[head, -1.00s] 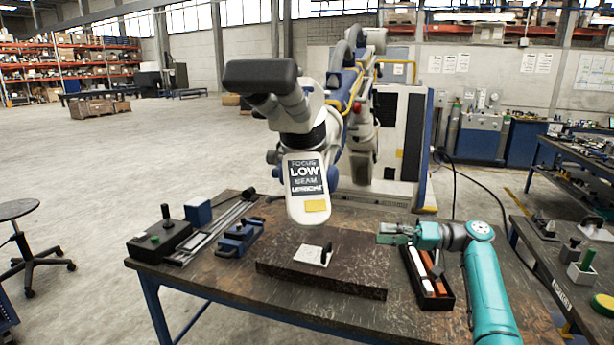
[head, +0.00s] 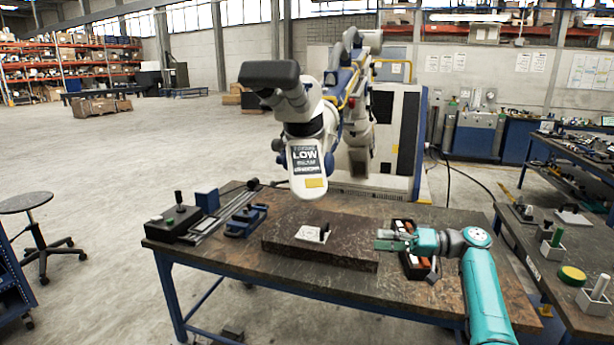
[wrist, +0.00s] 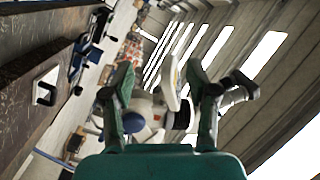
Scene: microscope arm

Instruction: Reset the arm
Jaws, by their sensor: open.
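The microscope arm (head: 300,130) leans over the table from the back, with a black eyepiece block on top and a white head (head: 307,172) marked "FOCUS LOW BEAM UPRIGHT". The head hangs above a dark stone slab (head: 285,236). A white plate with a black knob (head: 313,232) lies on the slab. My gripper (head: 384,240) is open and empty, right of the head and near the slab's right end. In the wrist view my open fingers (wrist: 160,85) frame the microscope (wrist: 172,110), which is beyond them and apart from them.
A control box with a joystick (head: 175,222), a rail and a blue vise (head: 246,221) stand on the table's left. A black tray with orange and white items (head: 412,262) sits beneath my gripper. A second bench (head: 560,265) stands at right. The table's front is bare.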

